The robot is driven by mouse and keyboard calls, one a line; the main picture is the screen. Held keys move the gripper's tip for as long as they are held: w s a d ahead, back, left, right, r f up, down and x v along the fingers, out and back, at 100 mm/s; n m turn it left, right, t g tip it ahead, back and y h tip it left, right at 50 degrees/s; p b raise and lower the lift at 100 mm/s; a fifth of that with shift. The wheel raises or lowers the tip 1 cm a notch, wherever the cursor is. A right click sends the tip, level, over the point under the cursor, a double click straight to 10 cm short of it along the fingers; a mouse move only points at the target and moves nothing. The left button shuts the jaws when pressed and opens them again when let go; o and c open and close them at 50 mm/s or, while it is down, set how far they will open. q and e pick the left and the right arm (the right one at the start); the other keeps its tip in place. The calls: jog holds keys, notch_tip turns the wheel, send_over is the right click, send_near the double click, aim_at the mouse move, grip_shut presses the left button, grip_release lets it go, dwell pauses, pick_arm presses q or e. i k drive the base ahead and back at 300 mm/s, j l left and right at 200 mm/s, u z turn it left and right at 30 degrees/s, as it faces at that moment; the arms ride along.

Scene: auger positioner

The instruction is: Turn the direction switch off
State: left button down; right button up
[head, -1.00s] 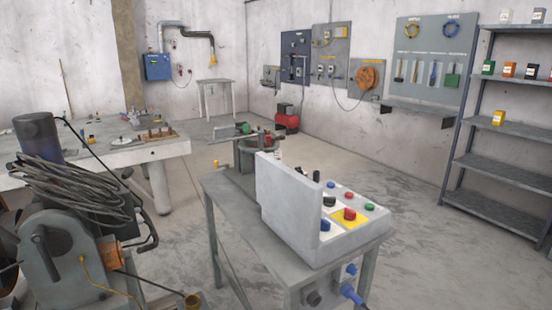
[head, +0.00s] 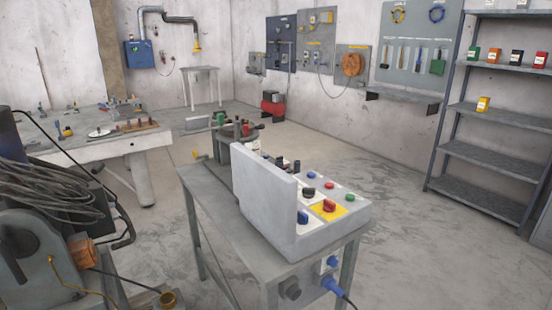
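A grey control box (head: 268,200) stands on a metal table, with a raised panel on its left side. Its sloped face carries a black knob (head: 308,192), a red emergency button (head: 329,205) on a yellow plate, a blue knob (head: 303,217), and smaller blue, red and green buttons. More black switches (head: 282,163) show at its far end, partly hidden by the raised panel. I cannot tell which of these is the direction switch, nor its setting. Neither of my grippers is in view.
The metal table (head: 205,190) has blue sockets and a cable at its near end. A machine with coiled cable (head: 50,190) stands close on the left, before a workbench (head: 90,150). Shelves (head: 485,152) stand right. Open floor lies between box and shelves.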

aim_at(308, 192)
jog(key=i+l+z, duration=0.2)
jog(key=z, duration=0.2)
jog(key=i+l+z, duration=0.45)
jog(key=z, duration=0.3)
jog(key=i+l+z, duration=0.1)
jog(key=i, duration=0.35)
jog(key=i+l+z, duration=0.15)
jog(key=i, duration=0.3)
jog(key=i+l+z, duration=0.1)
jog(key=i, duration=0.35)
jog(key=i+u, duration=0.15)
jog(key=u, duration=0.25)
jog(key=i+l+u, duration=0.1)
jog(key=u, duration=0.3)
jog(key=i+l+u, duration=0.15)
jog(key=u, duration=0.25)
jog(key=i+l+u, duration=0.1)
jog(key=u, duration=0.35)
jog(key=i+l+u, duration=0.1)
jog(key=u, duration=0.3)
jog(key=l+u, duration=0.1)
jog(key=u, duration=0.3)
jog(key=i+l+u, duration=0.15)
jog(key=u, duration=0.25)
jog(key=l+u, duration=0.15)
jog(key=u, duration=0.25)
jog(key=i+l+u, duration=0.15)
jog(key=l+u, duration=0.6)
jog(key=u, duration=0.2)
jog(key=i, duration=0.05)
